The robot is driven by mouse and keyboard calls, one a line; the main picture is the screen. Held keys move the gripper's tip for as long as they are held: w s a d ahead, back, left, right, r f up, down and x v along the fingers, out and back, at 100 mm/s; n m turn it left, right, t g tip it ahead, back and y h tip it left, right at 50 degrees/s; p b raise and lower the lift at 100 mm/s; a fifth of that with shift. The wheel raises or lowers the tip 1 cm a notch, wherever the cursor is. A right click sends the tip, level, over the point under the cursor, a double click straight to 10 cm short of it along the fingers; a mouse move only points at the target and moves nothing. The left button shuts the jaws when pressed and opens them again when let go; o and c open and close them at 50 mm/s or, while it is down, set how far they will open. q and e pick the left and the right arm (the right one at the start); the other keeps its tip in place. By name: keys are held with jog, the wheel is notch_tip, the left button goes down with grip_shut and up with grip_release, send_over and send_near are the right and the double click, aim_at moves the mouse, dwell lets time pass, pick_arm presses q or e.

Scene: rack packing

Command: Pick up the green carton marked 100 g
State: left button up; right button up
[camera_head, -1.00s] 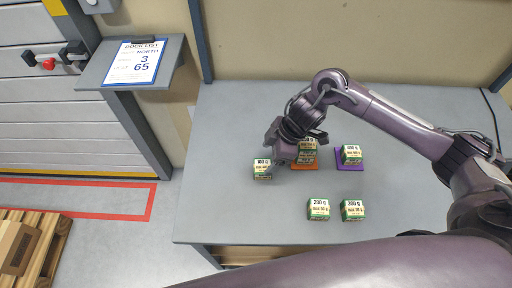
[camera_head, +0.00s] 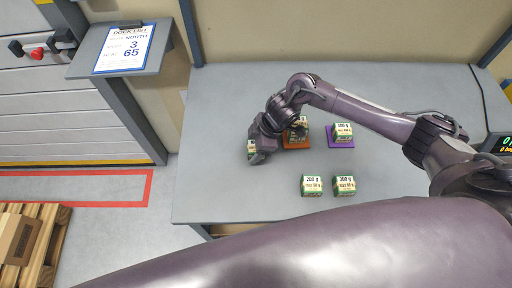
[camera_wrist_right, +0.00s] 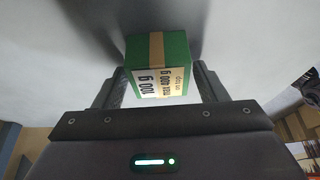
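The green carton marked 100 g (camera_head: 251,147) stands at the left of the table, partly hidden behind my right gripper (camera_head: 256,156). In the right wrist view the same carton (camera_wrist_right: 160,60), with a tan band and a white label, sits between the two fingers of my right gripper (camera_wrist_right: 160,88). The fingers stand on either side of it with narrow gaps, so the gripper looks open around the carton. Whether a fingertip touches it is hard to tell. My left gripper is not in view.
A carton on an orange mat (camera_head: 296,146) stands close right of the gripper, partly covered by my arm. A carton on a purple mat (camera_head: 341,133) is farther right. The 200 g carton (camera_head: 312,186) and 300 g carton (camera_head: 344,186) stand in front. The table's left front is clear.

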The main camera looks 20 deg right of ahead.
jog(key=c, duration=0.8)
jog(key=shift+r, duration=0.1)
